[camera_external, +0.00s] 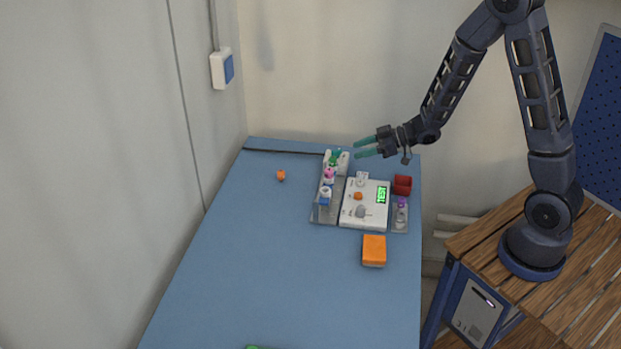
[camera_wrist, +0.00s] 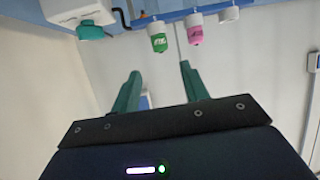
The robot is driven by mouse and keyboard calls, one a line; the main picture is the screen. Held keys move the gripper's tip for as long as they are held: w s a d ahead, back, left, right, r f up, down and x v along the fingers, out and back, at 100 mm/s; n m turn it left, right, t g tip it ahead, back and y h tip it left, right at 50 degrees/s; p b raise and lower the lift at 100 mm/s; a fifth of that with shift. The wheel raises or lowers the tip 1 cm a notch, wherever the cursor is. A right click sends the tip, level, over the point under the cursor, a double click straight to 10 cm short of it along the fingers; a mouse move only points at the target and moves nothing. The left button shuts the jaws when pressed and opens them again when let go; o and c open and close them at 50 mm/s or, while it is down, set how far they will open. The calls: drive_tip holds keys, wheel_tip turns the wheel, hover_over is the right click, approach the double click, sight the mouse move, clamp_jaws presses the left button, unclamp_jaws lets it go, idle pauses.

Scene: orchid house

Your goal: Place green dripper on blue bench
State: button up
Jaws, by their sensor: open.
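The green dripper (camera_external: 335,155) stands at the far end of a row of drippers on the grey tray, at the back of the blue bench (camera_external: 270,255). In the wrist view the green dripper (camera_wrist: 158,42) shows beyond my fingertips, between their lines. The pink dripper (camera_external: 329,173) is beside it, and also shows in the wrist view (camera_wrist: 194,32). My gripper (camera_external: 362,148) has teal fingers, open and empty, just right of the green dripper and apart from it. The fingers also show in the wrist view (camera_wrist: 160,70).
A white device (camera_external: 352,215) with a green display sits right of the drippers. A red cup (camera_external: 402,185) and a purple-topped bottle (camera_external: 401,214) stand at the right. An orange block (camera_external: 374,251) and small orange piece (camera_external: 280,175) lie on the bench. Its left and front are mostly clear.

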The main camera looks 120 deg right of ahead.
drive_tip(key=w+a+r+n+g+y, duration=0.1)
drive_tip(key=w+a+r+n+g, duration=0.2)
drive_tip(key=w+a+r, duration=1.25)
drive_tip(key=s+a+r+n+y, duration=0.1)
drive_tip(key=s+a+r, duration=0.1)
drive_tip(key=a, duration=0.8)
drive_tip(key=s+a+r+n+g+y, duration=0.1)
drive_tip(key=s+a+r+y, duration=0.1)
drive_tip(key=a, duration=0.9)
drive_tip(key=s+a+r+g+y, duration=0.1)
drive_tip(key=s+a+r+y, duration=0.1)
drive_tip(key=a, duration=0.8)
drive_tip(key=shift+a+r+n, duration=0.35)
drive_tip(key=shift+r+n, duration=0.05)
drive_tip(key=shift+o, duration=0.4)
drive_tip(key=s+a+n+g+y, duration=0.1)
drive_tip(key=s+a+y, duration=0.1)
drive_tip(key=s+a, duration=0.5)
drive_tip(key=shift+a+r+n, duration=0.15)
drive_tip(key=shift+r+n, duration=0.15)
drive_tip(key=shift+r, duration=0.15)
